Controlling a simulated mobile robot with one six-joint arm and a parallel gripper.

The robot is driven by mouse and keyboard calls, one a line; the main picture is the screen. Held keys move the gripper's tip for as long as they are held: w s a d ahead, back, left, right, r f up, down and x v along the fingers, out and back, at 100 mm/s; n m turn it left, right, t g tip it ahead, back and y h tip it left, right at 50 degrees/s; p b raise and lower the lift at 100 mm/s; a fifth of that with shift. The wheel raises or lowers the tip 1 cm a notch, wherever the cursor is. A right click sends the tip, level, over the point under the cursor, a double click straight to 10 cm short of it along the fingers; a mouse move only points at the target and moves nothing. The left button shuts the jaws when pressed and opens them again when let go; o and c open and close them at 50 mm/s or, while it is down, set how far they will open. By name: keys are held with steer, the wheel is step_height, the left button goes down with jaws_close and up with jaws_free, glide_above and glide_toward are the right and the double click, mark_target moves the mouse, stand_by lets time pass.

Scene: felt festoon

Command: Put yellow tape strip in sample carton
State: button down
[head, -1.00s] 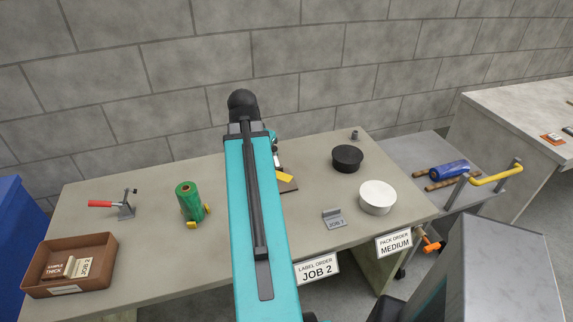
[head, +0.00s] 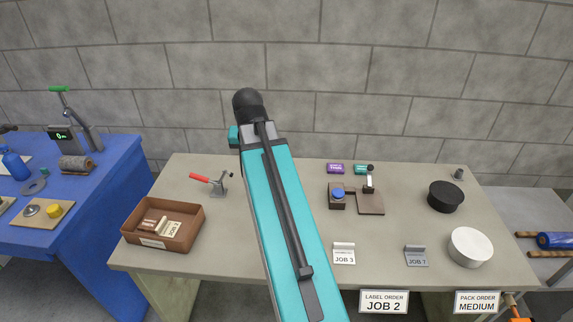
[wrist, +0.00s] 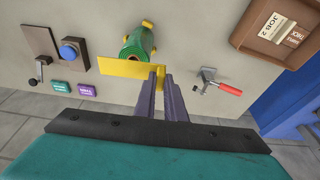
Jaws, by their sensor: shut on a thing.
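The yellow tape strip (wrist: 118,68) is in the wrist view, a flat band held crosswise at the fingertips. My gripper (wrist: 160,74) is shut on it near one end. It shows over the table, in front of the green roll. In the head view my arm hides the gripper and strip. The sample carton (head: 192,229) is a brown open box at the left end of the table, holding several labelled pieces, one reading JOB 2. It also shows at the upper right of the wrist view (wrist: 258,47), apart from my gripper.
A green roll (wrist: 139,40) stands just beyond the strip. A red-handled clamp (head: 212,184) stands behind the carton and lies between gripper and carton in the wrist view (wrist: 215,84). A blue bench (head: 88,190) is at left. A blue-knobbed device (head: 337,199) stands right of my arm.

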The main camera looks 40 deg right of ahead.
steer(key=w+a+n+y+b, duration=0.1)
steer(key=w+a+n, duration=0.25)
steer(key=a, duration=0.55)
steer(key=w+a+n+b, duration=0.15)
steer(key=w+a, duration=0.25)
steer(key=a, duration=0.5)
steer(key=a+f+n+b, duration=0.2)
steer(key=a+f+b, duration=0.1)
steer(key=a, duration=0.2)
steer(key=w+a+f+n+t+y+b, duration=0.1)
steer(key=a+f+n+b, duration=0.1)
steer(key=a, duration=0.4)
steer(key=shift+w+f+b, duration=0.3)
steer(key=shift+f+b, duration=0.2)
steer(key=shift+b, duration=0.75)
